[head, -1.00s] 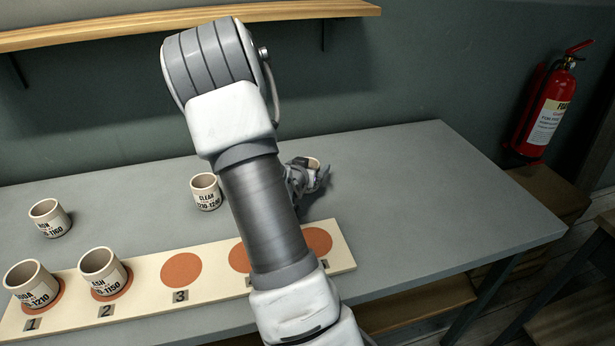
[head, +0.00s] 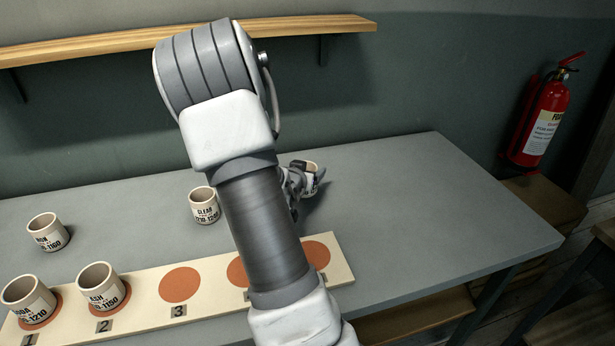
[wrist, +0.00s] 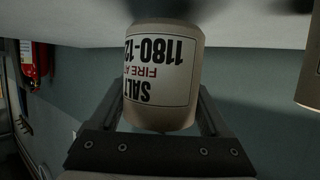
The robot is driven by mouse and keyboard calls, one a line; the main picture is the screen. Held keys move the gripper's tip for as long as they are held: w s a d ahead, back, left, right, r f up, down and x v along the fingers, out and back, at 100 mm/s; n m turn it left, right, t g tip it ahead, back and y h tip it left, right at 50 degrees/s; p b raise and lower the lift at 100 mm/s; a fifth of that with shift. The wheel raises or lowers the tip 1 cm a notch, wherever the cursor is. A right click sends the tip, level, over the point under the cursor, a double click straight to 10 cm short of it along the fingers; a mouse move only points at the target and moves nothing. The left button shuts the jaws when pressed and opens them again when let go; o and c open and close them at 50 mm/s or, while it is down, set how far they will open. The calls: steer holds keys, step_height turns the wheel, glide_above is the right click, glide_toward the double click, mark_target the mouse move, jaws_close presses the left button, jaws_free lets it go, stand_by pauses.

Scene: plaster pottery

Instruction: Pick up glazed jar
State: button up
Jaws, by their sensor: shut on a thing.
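My gripper (head: 296,184) is at the back middle of the grey table, largely hidden behind my arm in the head view. It is shut on a cream jar (head: 311,180). In the wrist view the jar (wrist: 162,80) sits between the two fingers (wrist: 162,118), and its label reads SALT and 1180-12, upside down. Whether the jar touches the table is hard to tell. The jar labelled CLEAR (head: 204,207) stands left of my arm. Jars labelled SODA (head: 28,300) and ASH (head: 100,288) stand on spots 1 and 2 of the board (head: 150,321).
Another jar (head: 47,233) stands at the far left of the table (head: 400,215). Spot 3 (head: 179,285) and the spots to its right are bare. A wall shelf (head: 100,44) hangs behind, and a red fire extinguisher (head: 541,118) is at right. The table's right side is clear.

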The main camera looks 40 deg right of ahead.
steer(key=s+a+r+p, duration=0.1)
steer(key=s+a+r, duration=0.2)
steer(key=s+r, duration=0.5)
steer(key=s, duration=0.3)
steer(key=shift+s+p, duration=0.15)
steer(key=shift+p, duration=0.2)
